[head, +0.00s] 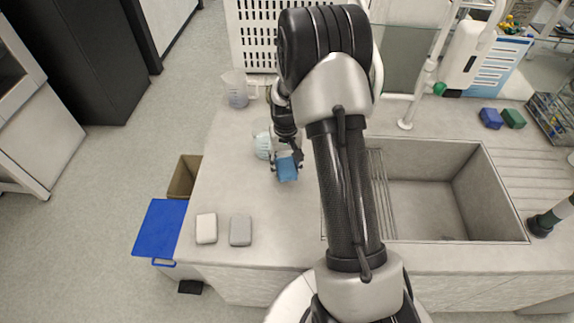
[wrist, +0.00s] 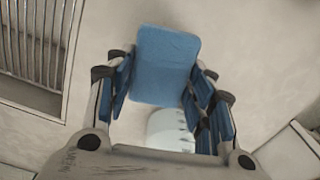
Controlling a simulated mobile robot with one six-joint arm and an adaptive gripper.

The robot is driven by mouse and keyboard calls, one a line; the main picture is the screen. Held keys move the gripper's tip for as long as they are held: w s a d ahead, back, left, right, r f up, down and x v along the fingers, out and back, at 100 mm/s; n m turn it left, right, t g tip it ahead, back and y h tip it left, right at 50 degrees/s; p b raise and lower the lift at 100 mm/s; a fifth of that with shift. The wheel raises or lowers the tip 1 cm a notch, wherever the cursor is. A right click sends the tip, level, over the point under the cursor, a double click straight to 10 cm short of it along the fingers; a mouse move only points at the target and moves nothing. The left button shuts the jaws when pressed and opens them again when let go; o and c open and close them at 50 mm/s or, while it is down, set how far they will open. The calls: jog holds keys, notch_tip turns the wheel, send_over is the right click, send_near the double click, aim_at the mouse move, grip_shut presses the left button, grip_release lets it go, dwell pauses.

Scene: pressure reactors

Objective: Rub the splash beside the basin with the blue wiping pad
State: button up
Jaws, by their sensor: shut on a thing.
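The blue wiping pad (head: 287,170) is held by my gripper (head: 286,158) over the counter, left of the basin (head: 422,208). In the wrist view the pad (wrist: 166,58) sits between the two fingers of my gripper (wrist: 158,80), which are shut on its sides. Whether the pad touches the counter, I cannot tell. I cannot make out the splash in either view; my arm covers part of the counter beside the basin.
A white vessel (head: 262,146) stands close to my gripper, and a clear jug (head: 237,90) behind it. A white block (head: 206,228) and a grey block (head: 240,230) lie at the front left. A blue block (head: 490,118) and green block (head: 514,118) lie behind the basin.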

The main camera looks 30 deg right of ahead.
jog(key=shift+r+p, duration=1.15)
jog(key=shift+r, duration=0.85)
